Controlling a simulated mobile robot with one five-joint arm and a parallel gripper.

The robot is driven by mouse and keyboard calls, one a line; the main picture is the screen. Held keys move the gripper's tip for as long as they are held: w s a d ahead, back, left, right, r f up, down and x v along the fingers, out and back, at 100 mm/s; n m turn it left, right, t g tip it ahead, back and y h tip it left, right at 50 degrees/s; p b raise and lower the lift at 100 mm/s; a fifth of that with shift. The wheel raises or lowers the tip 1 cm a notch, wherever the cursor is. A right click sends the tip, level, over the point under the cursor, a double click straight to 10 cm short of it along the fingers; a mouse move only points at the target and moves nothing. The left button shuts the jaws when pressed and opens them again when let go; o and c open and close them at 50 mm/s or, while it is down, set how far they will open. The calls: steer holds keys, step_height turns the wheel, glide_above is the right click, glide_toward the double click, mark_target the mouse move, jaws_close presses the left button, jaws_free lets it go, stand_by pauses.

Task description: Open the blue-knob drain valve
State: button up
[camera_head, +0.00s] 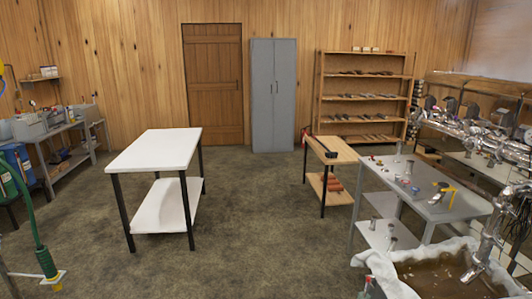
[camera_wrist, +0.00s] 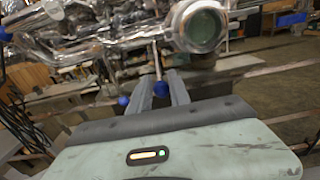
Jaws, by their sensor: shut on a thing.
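In the wrist view, my gripper (camera_wrist: 160,80) reaches forward with a dark finger on each side of a blue knob (camera_wrist: 162,89). The knob is at the lower end of a thin metal lever that hangs from the shiny pipework. My gripper is shut on this knob. The lever points down toward me, close to vertical in the picture. Other blue knobs (camera_wrist: 56,10) show at the upper left and just left of the fingers. In the head view, my gripper cannot be made out, and the valve cannot be picked out among the shiny pipes (camera_head: 485,130).
A wide round pipe end (camera_wrist: 200,28) sits just above and right of the fingers. In the head view, a cloth-lined basin (camera_head: 405,290) of brown liquid stands under a metal pipe, near a grey table (camera_head: 425,205). A white table (camera_head: 155,150) stands left of centre, with open floor around it.

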steer(key=shift+a+r, duration=0.1)
steer(key=shift+r, duration=0.15)
steer(key=shift+a+r+p, duration=0.25)
steer(key=shift+r+p, duration=0.2)
steer(key=shift+p, duration=0.05)
steer(key=shift+a+r+p, duration=0.2)
steer(key=shift+r+p, duration=0.25)
steer(key=shift+r, duration=0.1)
steer(key=shift+a+r+p, duration=0.2)
steer(key=shift+r+p, duration=0.85)
steer(key=shift+p, duration=0.05)
steer(key=shift+c, duration=0.2)
steer(key=shift+f, duration=0.1)
jaws_close()
steer(key=shift+r+p, duration=1)
steer(key=shift+r, duration=0.05)
